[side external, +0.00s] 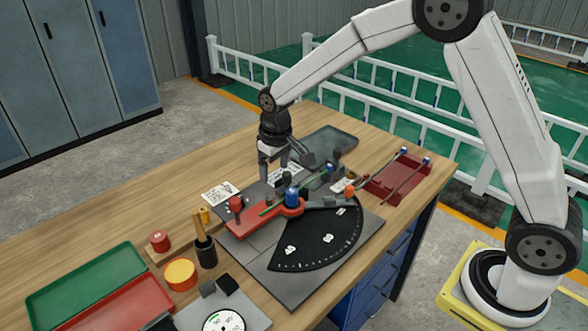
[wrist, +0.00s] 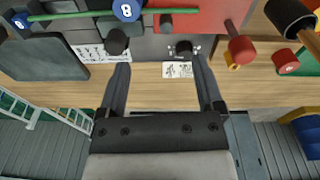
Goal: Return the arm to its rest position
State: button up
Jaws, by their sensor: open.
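My gripper (side external: 273,168) hangs from my arm over the far side of the wooden table (side external: 183,169), above the back edge of the bending fixture. In the wrist view my gripper (wrist: 161,63) has its two fingers spread wide with nothing held between them. The fixture has a black angle dial (side external: 315,240), a red lever (side external: 265,212) and a blue roller (side external: 291,195). A green bar (side external: 272,208) lies across the fixture; it also shows in the wrist view (wrist: 75,15). Whether my fingertips touch anything below cannot be told.
A red rack (side external: 398,183) with bars stands at the right. Green (side external: 85,282) and red (side external: 115,308) trays lie at the left front. A black cup (side external: 206,251) with wooden handles stands beside the fixture. A grey tray (side external: 330,143) lies behind. White railings (side external: 380,100) run beyond the table.

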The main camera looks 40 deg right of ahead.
jog(key=s+d, duration=0.2)
jog(key=s, duration=0.8)
jog(key=s+d+m+t, duration=0.1)
jog(key=s+d, duration=0.1)
jog(key=s, duration=0.9)
jog(key=shift+d, duration=0.4)
